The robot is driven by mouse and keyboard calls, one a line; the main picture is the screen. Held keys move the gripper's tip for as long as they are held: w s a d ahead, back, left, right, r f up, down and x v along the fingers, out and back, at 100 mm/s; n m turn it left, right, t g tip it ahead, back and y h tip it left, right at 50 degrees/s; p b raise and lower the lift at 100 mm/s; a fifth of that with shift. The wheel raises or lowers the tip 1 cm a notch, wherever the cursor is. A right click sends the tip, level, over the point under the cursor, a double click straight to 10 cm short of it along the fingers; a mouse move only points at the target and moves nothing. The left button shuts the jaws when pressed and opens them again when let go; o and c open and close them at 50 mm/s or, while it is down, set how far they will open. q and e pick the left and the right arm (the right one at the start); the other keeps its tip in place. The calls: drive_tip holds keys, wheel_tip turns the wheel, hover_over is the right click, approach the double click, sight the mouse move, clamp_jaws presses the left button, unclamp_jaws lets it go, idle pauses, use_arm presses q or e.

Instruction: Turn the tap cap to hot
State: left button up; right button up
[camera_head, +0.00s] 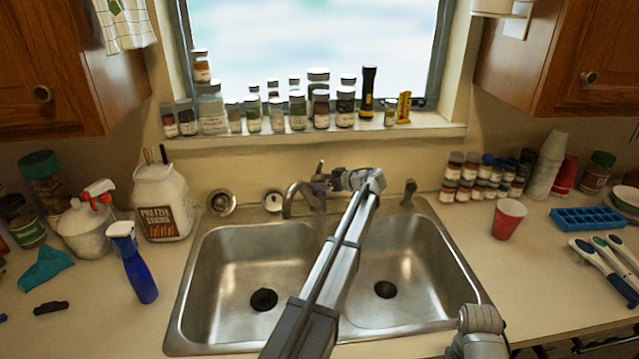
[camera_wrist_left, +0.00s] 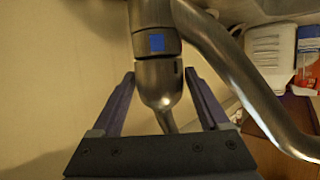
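The metal tap (camera_head: 291,199) stands behind the double sink, its curved spout to the left. My left arm reaches over the sink, and my left gripper (camera_head: 332,181) is at the tap's upper part, small and partly merged with it there. In the left wrist view, the tap cap (camera_wrist_left: 160,82) is between the two fingers of the left gripper (camera_wrist_left: 160,75). The fingers are apart, with narrow gaps beside the cap; contact cannot be told. A blue mark (camera_wrist_left: 157,43) shows on the tap body. My right gripper is out of view; only part of my right arm shows.
The double sink (camera_head: 211,287) is empty. A white jug (camera_head: 160,204) and a blue spray bottle (camera_head: 133,264) stand left. A red cup (camera_head: 508,218) and a blue tray (camera_head: 588,219) are right. Jars line the window sill (camera_head: 225,141).

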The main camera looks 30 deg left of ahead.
use_arm(q)
drive_tip(key=c, duration=1)
drive_tip(key=shift+s+t, duration=0.15)
drive_tip(key=shift+t, duration=0.15)
drive_tip(key=shift+s+m+t, duration=0.15)
drive_tip(key=shift+m+t, duration=0.85)
drive_tip(key=shift+m, duration=0.1)
drive_tip(key=shift+m+t+h, duration=1.2)
drive_tip(key=shift+m+t, duration=0.6)
drive_tip(key=shift+t, duration=0.1)
drive_tip(key=shift+h, duration=0.3)
drive_tip(key=o, duration=1.1)
drive_tip(key=shift+c, duration=0.2)
drive_tip(key=shift+w, duration=0.2)
